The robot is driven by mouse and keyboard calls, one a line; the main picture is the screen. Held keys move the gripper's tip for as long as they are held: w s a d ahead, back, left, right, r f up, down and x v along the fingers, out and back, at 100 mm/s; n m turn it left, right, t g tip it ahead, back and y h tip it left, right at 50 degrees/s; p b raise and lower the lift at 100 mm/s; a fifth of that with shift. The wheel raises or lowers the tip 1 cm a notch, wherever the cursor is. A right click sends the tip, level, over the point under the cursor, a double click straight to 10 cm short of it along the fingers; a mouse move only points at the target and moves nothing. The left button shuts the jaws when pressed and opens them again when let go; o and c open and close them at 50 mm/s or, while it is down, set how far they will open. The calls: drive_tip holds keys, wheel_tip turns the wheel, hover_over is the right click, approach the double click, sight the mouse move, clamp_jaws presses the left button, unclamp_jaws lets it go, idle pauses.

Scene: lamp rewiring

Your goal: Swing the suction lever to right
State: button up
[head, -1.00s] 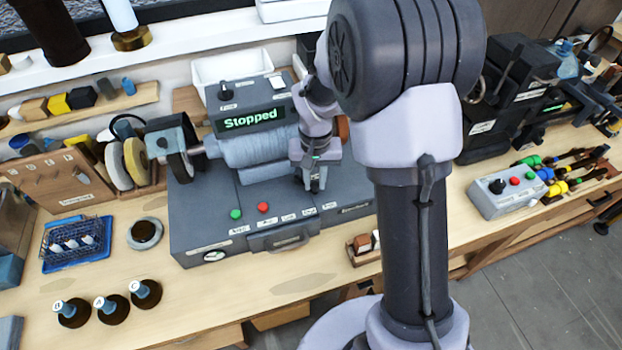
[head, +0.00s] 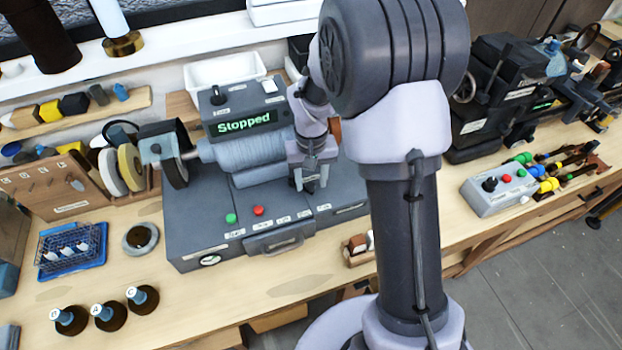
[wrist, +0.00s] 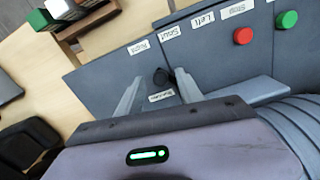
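A small black knob (wrist: 161,77), which looks like the suction lever, stands on the grey machine's top panel (wrist: 105,78) in the wrist view. A small label sits beside its base, and labels reading "Right" and "Left" lie along the panel edge. My gripper (wrist: 160,76) is open, with one finger on each side of the knob. I see a gap on both sides, and the fingers do not clearly touch it. In the head view my gripper (head: 311,183) is low over the right part of the machine (head: 200,225), and I cannot make out the knob there.
A red button (head: 258,211) and a green button (head: 231,218) sit on the machine's front left. Its display (head: 245,123) reads "Stopped". A small block holder (head: 358,252) stands by the front right corner. Bottles (head: 106,312) stand at the front left.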

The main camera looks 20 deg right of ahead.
sight(311, 184)
wheel_tip(311, 184, up, 18)
drive_tip(key=p, duration=0.4)
drive_tip(key=shift+f, duration=0.25)
drive_tip(key=s+a+f+m+t+y+b, duration=0.1)
drive_tip(key=s+a+f+t+b, duration=0.2)
drive_tip(key=s+b, duration=0.5)
drive_tip(key=s+a+f+m+t+y+b, duration=0.1)
drive_tip(key=s+a+f+b, duration=0.3)
drive_tip(key=s+b, duration=0.4)
drive_tip(key=s+t, duration=0.1)
drive_tip(key=s, duration=0.4)
drive_tip(key=shift+a+f+m+t, duration=0.3)
drive_tip(key=shift+a+t, duration=0.05)
drive_tip(key=shift+t, duration=0.05)
